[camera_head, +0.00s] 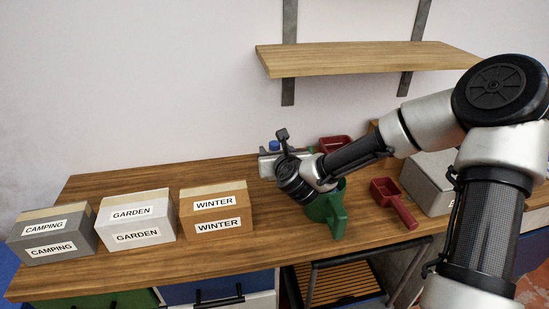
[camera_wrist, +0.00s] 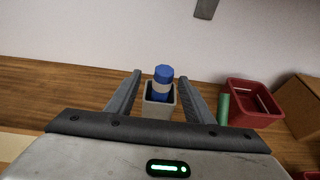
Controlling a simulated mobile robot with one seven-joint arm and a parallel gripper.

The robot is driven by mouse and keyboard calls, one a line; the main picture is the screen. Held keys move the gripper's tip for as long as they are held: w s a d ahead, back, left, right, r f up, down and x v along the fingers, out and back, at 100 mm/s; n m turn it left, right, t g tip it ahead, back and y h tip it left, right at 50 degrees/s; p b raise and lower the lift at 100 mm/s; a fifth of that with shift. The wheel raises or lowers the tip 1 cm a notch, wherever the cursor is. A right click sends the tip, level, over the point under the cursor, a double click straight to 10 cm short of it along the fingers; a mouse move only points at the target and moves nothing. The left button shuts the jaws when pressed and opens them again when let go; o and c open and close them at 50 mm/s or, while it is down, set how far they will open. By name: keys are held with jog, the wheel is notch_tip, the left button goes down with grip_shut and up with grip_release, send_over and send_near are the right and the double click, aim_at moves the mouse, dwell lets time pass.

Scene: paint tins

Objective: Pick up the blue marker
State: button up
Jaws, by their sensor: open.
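The blue marker stands upright in a small grey cup (camera_wrist: 158,108) in the wrist view. Its blue cap (camera_wrist: 163,73) and a white band below it show above the rim; its lower part is hidden inside the cup. My gripper (camera_wrist: 159,79) is open, with one finger on each side of the cup and marker. The fingers appear apart from the marker, and nothing is held. In the head view the marker's blue top (camera_head: 274,145) shows just behind my gripper (camera_head: 278,164), which hides most of the cup.
A green pitcher (camera_head: 327,212) stands below my wrist, with a red scoop (camera_head: 392,196) and grey bin (camera_head: 430,178) to its right. A red bin (camera_wrist: 252,104) and green cylinder (camera_wrist: 223,108) are right of the cup. Labelled boxes (camera_head: 214,210) stand left. A shelf (camera_head: 365,58) hangs above.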

aim_at(276, 148)
jog(key=x, duration=0.5)
jog(key=shift+d+b, duration=0.3)
jog(key=shift+d, duration=0.05)
jog(key=c, duration=1.1)
